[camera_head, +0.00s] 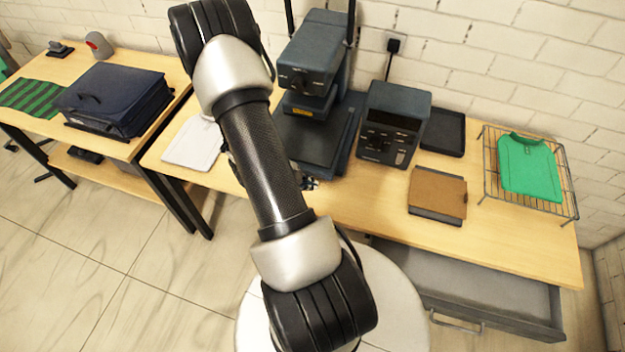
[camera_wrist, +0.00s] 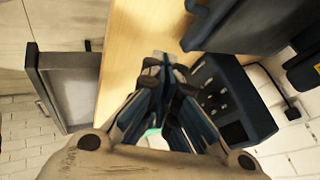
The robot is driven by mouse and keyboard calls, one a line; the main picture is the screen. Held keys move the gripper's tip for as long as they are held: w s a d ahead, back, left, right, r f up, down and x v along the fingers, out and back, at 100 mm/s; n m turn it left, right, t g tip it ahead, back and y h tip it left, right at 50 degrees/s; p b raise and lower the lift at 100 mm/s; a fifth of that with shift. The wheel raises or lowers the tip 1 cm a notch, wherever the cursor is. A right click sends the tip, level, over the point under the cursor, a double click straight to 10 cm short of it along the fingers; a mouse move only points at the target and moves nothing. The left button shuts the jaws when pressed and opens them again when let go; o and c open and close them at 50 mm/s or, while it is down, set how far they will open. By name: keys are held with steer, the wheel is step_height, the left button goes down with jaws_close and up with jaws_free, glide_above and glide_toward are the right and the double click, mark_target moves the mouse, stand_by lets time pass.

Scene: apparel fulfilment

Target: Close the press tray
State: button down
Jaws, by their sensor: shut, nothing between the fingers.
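The heat press (camera_head: 312,60) stands on the wooden workbench, a dark blue-grey machine with its head raised on a column. Its flat dark press tray (camera_head: 325,140) sits under the head and extends toward the bench front. My arm covers part of its left side. My gripper (camera_head: 308,183) shows only as a small dark bit beside my arm, near the tray's front edge. In the wrist view my gripper (camera_wrist: 165,68) is shut and empty, over the bench. The dark slab at the top of that view seems to be the press tray (camera_wrist: 245,22); contact is unclear.
A control box (camera_head: 393,125) stands right of the press and also shows in the wrist view (camera_wrist: 232,98). Further right are a black tray (camera_head: 443,132), a brown board (camera_head: 437,192) and a wire rack (camera_head: 565,195) with a green shirt. An open drawer (camera_head: 490,290) juts out below.

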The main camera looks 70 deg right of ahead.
steer(key=b+x, duration=0.2)
steer(key=x, duration=0.7)
steer(key=shift+f, duration=0.1)
steer(key=d, duration=0.2)
steer(key=shift+w+d+r, duration=0.15)
steer(key=shift+d+r, duration=0.05)
steer(key=shift+d, duration=0.75)
steer(key=shift+w, duration=0.1)
